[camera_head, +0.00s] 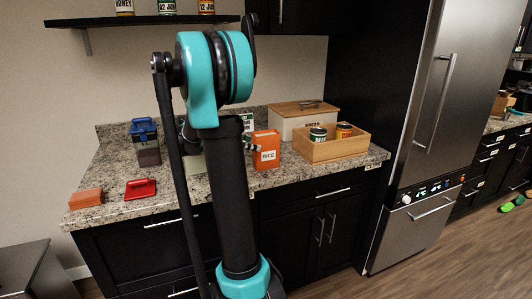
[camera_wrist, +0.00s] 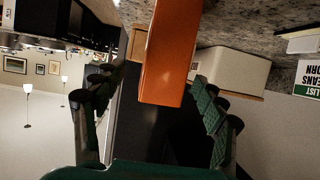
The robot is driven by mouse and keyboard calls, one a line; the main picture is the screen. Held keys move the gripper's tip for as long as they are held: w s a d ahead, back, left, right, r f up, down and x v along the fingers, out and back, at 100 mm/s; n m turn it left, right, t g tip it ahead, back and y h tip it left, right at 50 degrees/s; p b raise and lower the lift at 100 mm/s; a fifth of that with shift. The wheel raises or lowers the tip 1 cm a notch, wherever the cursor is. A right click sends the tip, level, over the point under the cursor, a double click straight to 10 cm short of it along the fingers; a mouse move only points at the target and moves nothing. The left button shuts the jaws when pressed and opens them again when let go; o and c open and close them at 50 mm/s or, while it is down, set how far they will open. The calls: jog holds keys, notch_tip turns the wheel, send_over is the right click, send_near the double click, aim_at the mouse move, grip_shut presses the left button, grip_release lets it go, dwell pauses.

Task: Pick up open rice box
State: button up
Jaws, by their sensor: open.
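The orange rice box (camera_head: 266,146), with a white RICE label, stands upright on the granite counter, left of the wooden crate. In the wrist view the orange box (camera_wrist: 170,55) reaches down from the top edge, between the lines of the two fingers, and its far part is cut off. Whether its top is open cannot be told. My gripper (camera_head: 252,149) is just left of the box in the head view, partly hidden behind my arm. In the wrist view my gripper (camera_wrist: 157,108) is open, its green fingers apart on either side of the box, with gaps visible.
A wooden crate (camera_head: 340,152) with two cans stands to the right, before a bread box (camera_head: 290,124). A blue-handled container (camera_head: 147,153), a red handled item (camera_head: 140,189) and an orange block (camera_head: 86,198) stand left. A shelf (camera_head: 150,20) hangs above.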

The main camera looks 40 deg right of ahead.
aim_at(266, 147)
jog(key=shift+f+x, duration=0.2)
jog(key=shift+x, duration=3.6)
jog(key=shift+a, duration=0.1)
jog(key=shift+c, duration=0.6)
grip_shut()
